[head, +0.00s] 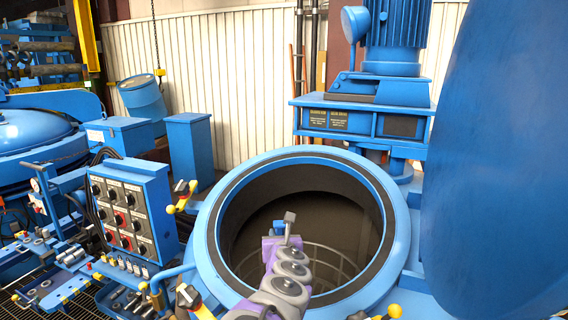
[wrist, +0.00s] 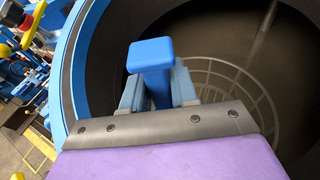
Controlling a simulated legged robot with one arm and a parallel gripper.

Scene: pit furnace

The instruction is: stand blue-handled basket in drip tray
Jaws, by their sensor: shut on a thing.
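The blue handle (wrist: 150,56) of the basket stands up between the two fingers of my gripper (wrist: 157,92), which is shut on it. In the head view my gripper (head: 286,232) is over the open pit, with a small blue part (head: 279,227) at its tip. The round wire basket (wrist: 238,80) shows below and beyond the gripper, inside the dark pit. Its wire rim also shows in the head view (head: 335,258). The join between handle and basket is hidden behind my gripper. I see no drip tray that I can make out.
The pit's blue rim (head: 207,235) surrounds my gripper. A large blue lid (head: 500,160) stands upright at the right. A control box (head: 128,210) with knobs stands at the left, and yellow-knobbed levers (head: 180,198) stick out near the rim. A motor unit (head: 365,110) stands behind.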

